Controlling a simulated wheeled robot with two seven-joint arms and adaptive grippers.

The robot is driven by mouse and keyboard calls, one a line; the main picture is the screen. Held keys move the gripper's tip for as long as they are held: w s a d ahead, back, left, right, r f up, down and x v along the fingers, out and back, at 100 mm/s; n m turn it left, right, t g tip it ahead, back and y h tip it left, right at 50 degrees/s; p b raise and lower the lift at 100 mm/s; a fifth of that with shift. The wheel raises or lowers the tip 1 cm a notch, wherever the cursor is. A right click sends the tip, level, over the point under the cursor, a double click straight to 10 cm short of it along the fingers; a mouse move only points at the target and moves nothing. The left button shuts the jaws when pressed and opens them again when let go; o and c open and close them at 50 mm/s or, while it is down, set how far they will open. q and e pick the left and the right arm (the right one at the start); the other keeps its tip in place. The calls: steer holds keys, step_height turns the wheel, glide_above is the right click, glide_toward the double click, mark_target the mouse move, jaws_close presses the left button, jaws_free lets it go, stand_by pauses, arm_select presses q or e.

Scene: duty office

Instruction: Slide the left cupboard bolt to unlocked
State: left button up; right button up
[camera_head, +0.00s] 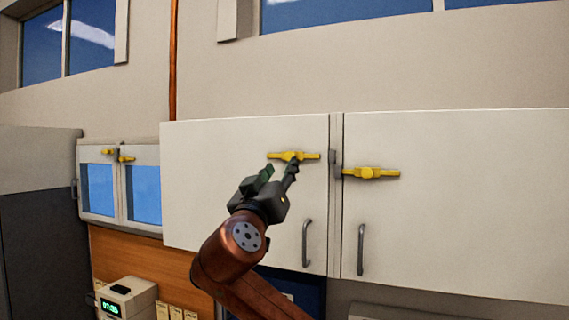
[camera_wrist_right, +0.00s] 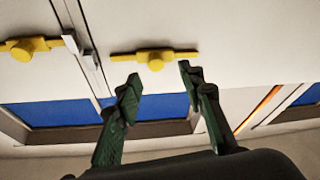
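The left cupboard bolt (camera_head: 308,156) is a yellow bar with a central knob, on the left white door near its right edge. It also shows in the wrist view (camera_wrist_right: 153,58), ahead of my fingers. Its near end stands a little short of the grey keeper (camera_head: 335,158) at the door gap. The right bolt (camera_head: 371,173) is on the right door, its left end close to the keeper. My right gripper (camera_head: 279,171) is open and empty, just below the left bolt; one fingertip overlaps it in the head view. The wrist view (camera_wrist_right: 160,75) shows no clear contact. My left gripper is not in view.
Grey door handles (camera_head: 307,243) (camera_head: 361,249) hang below the bolts. A smaller glazed cupboard (camera_head: 120,228) with yellow latches stands at left. A clock device (camera_head: 128,299) sits below it. Windows are above. The space in front of the right door looks clear.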

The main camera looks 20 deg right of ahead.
steer(key=v, duration=0.6)
steer(key=shift+s+f, duration=0.2)
steer(key=shift+s, duration=0.15)
steer(key=shift+a, duration=0.15)
